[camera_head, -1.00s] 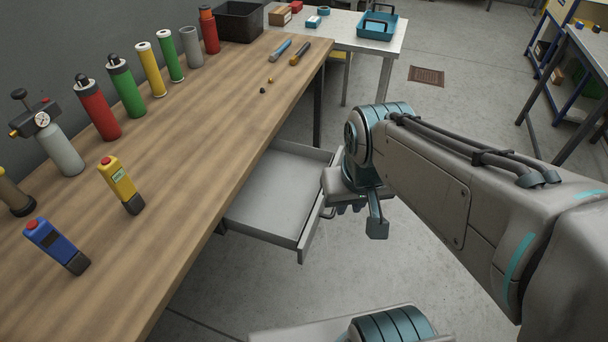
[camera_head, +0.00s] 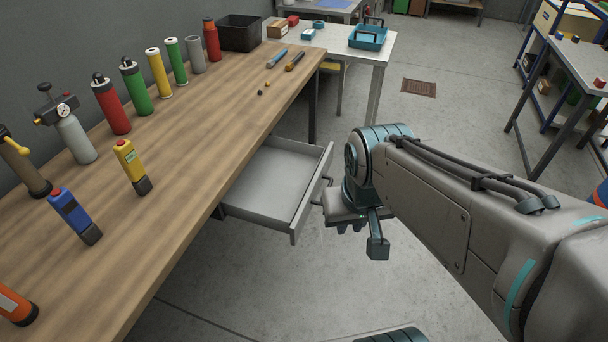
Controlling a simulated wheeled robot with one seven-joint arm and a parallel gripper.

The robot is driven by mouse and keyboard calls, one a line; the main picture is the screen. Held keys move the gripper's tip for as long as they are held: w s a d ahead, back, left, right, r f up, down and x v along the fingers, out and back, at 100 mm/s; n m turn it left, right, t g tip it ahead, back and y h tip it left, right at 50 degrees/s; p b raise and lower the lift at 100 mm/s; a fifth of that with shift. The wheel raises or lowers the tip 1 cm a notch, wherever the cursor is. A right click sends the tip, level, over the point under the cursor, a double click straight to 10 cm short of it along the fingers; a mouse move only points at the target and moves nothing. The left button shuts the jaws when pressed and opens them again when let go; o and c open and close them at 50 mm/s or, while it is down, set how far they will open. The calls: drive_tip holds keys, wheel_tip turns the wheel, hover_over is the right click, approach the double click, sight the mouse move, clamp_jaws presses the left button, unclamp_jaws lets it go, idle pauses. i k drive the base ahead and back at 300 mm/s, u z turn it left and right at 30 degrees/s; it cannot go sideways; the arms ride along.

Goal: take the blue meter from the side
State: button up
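The blue meter (camera_head: 74,215) stands on the wooden workbench (camera_head: 180,190) at the left, near the bench's front part. It has a red top and a dark base. A similar yellow meter (camera_head: 132,166) stands behind it to the right. My gripper (camera_head: 358,232) hangs over the floor to the right of the bench, beside the open drawer, well apart from the blue meter. Its fingers are partly hidden by my arm, and I cannot tell how far apart they are.
An open grey drawer (camera_head: 266,192) juts from the bench between my gripper and the meters. Several cylinders line the wall, including a grey one with a gauge (camera_head: 75,138). An orange cylinder (camera_head: 14,306) lies at the lower left. Floor right of the drawer is clear.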

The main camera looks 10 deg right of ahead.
sight(66, 204)
drive_tip(key=u, duration=1.15)
drive_tip(key=k, duration=1.3)
drive_tip(key=u, duration=0.1)
drive_tip(key=i, duration=0.55)
drive_tip(key=u, duration=0.65)
drive_tip(key=i, duration=1)
drive_tip(key=z, duration=0.5)
